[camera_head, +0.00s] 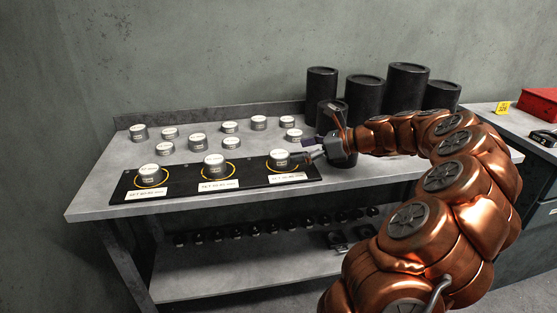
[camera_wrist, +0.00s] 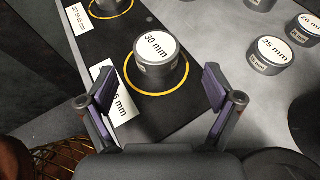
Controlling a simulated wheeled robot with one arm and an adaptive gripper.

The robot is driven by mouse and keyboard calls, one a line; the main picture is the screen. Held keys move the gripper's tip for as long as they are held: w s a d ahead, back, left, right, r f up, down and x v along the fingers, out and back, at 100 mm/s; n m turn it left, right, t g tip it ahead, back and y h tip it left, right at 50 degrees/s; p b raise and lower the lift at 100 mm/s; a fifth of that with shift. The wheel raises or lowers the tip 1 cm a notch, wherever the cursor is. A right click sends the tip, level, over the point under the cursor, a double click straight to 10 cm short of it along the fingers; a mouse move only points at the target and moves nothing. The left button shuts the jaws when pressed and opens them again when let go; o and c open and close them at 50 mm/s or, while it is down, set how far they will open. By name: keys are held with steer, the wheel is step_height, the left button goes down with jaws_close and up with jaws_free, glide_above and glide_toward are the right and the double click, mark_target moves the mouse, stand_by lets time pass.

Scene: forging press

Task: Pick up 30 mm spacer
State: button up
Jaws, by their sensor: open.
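The 30 mm spacer (camera_wrist: 160,58) is a short metal cylinder with a white top reading "30 mm". It stands upright inside a yellow ring on a black mat (camera_wrist: 190,122). In the head view, the spacer (camera_head: 279,158) is at the mat's right end. My gripper (camera_head: 312,150) comes in from the right, close beside it. In the wrist view, my gripper (camera_wrist: 150,92) is open and empty, its two purple-padded fingers spread wide. The spacer lies ahead, between their lines, and no contact is visible. The left finger partly covers a white label (camera_wrist: 125,108).
Two other spacers stand in rings on the mat, at the middle (camera_head: 214,165) and left (camera_head: 149,174). Several loose spacers stand behind, including a 25 mm one (camera_wrist: 270,55). Tall black cylinders (camera_head: 405,88) stand at the back right near my arm. Bare table lies left of the mat.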

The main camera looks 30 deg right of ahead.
mark_target(284, 154)
steer(key=shift+b+x, duration=0.3)
steer(key=shift+x, duration=3.2)
steer(key=shift+s+a, duration=0.15)
steer(key=shift+c, duration=0.2)
jaws_close()
